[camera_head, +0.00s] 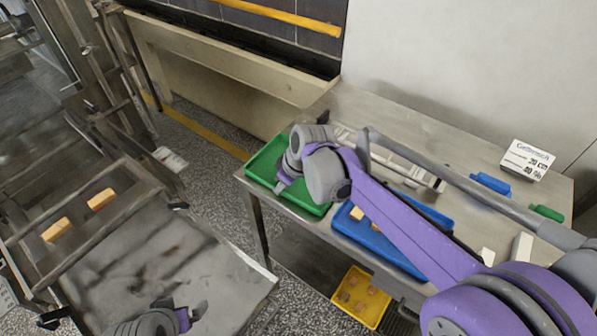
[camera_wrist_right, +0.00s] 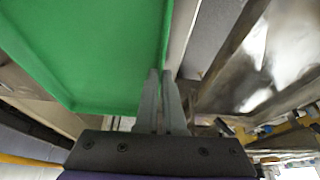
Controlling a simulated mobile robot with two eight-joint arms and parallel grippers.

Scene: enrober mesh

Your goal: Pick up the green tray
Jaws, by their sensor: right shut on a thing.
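The green tray (camera_head: 262,164) is at the left end of the steel table, partly hidden by my right wrist. Whether the tray is clear of the tabletop cannot be told. My left gripper (camera_head: 180,315) shows only partly at the bottom of the head view, over the grey surface, and its jaws are unclear.
A blue tray (camera_head: 375,240) with a tan piece lies right of the green tray, under my right arm. A white labelled box (camera_head: 527,160) stands at the back right. A yellow tray (camera_head: 361,297) is below the table. Metal machine rails (camera_head: 85,225) fill the left.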

